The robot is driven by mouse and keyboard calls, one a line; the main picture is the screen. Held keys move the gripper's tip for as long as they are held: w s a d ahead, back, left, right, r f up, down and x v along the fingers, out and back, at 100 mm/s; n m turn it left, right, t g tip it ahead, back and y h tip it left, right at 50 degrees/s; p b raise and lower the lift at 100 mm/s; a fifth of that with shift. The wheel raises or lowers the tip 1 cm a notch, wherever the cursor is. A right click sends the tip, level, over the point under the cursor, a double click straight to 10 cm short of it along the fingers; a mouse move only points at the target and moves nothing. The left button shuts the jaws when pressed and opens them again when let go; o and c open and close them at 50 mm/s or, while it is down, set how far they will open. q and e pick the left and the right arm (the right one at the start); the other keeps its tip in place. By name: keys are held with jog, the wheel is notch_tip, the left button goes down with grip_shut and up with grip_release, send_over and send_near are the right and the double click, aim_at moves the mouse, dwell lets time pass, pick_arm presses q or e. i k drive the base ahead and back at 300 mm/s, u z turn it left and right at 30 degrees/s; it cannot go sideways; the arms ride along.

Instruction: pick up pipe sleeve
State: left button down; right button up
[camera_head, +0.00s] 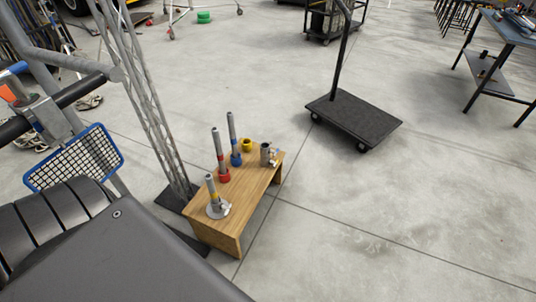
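A short grey metal sleeve (266,155) stands upright at the back right of a small wooden bench (262,183). It looks like the pipe sleeve, and a small fitting shows on its side. To its left, a yellow ring (247,145) lies on the bench. A grey pipe in a blue base (235,159) and one in a red base (223,175) stand further left. A grey pipe on a round flange (217,209) stands at the front. Neither of my grippers is in view.
A lattice truss (149,100) on a dark base plate stands against the bench's left side. A black platform cart (354,118) stands behind and right. A dark table (497,60) is at the far right. The concrete floor right of the bench is clear.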

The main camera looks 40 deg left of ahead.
aim_at(265, 154)
jog(key=u, duration=2)
jog(key=i, duration=0.7)
jog(key=u, duration=0.2)
